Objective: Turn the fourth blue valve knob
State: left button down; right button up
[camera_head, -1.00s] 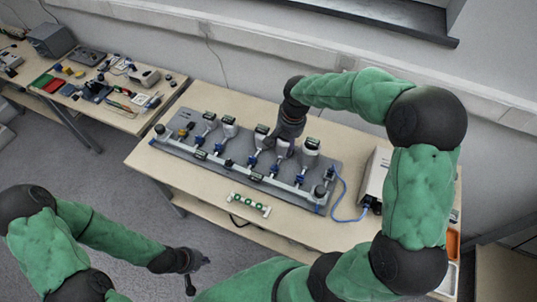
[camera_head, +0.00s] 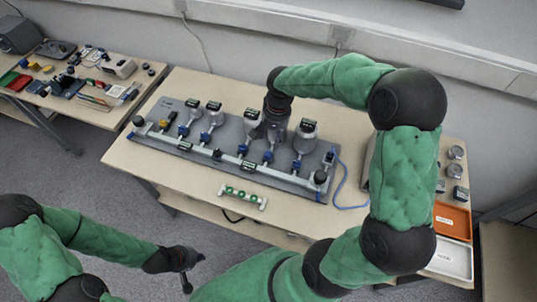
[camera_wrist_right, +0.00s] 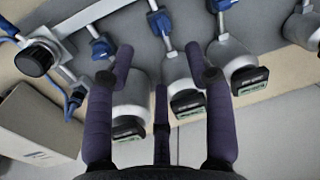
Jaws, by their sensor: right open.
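The valve board (camera_head: 166,146) lies on the table with a row of blue knobs on metal stems, each below a round gauge. Counting from the left, the fourth blue knob (camera_head: 268,156) is just in front of my right gripper (camera_head: 273,135). In the right wrist view this knob (camera_wrist_right: 160,22) lies ahead, between the spread purple fingers of the right gripper (camera_wrist_right: 161,55), which is open and seems to hold nothing. A neighbouring blue knob (camera_wrist_right: 102,47) is close to the left finger. My left gripper (camera_head: 187,268) hangs over the floor, away from the board; its jaw opening is unclear.
Gauges (camera_wrist_right: 187,95) stand close around my right fingers. A small strip with green round parts (camera_head: 243,196) lies in front of the board. An orange tray (camera_head: 452,221) and a white tray (camera_head: 452,259) are at the right. A blue cable (camera_head: 342,190) runs from the board's right end.

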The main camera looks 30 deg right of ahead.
aim_at(269, 153)
jog(key=f+b, duration=0.1)
jog(key=f, duration=0.2)
jog(key=f+b, duration=0.1)
jog(key=f, duration=0.3)
jog(key=f+b, duration=0.1)
jog(key=f, duration=0.2)
jog(key=shift+w+a+f+b, duration=0.2)
jog(key=shift+w+a+b, duration=0.15)
jog(key=shift+a, duration=0.05)
grip_shut()
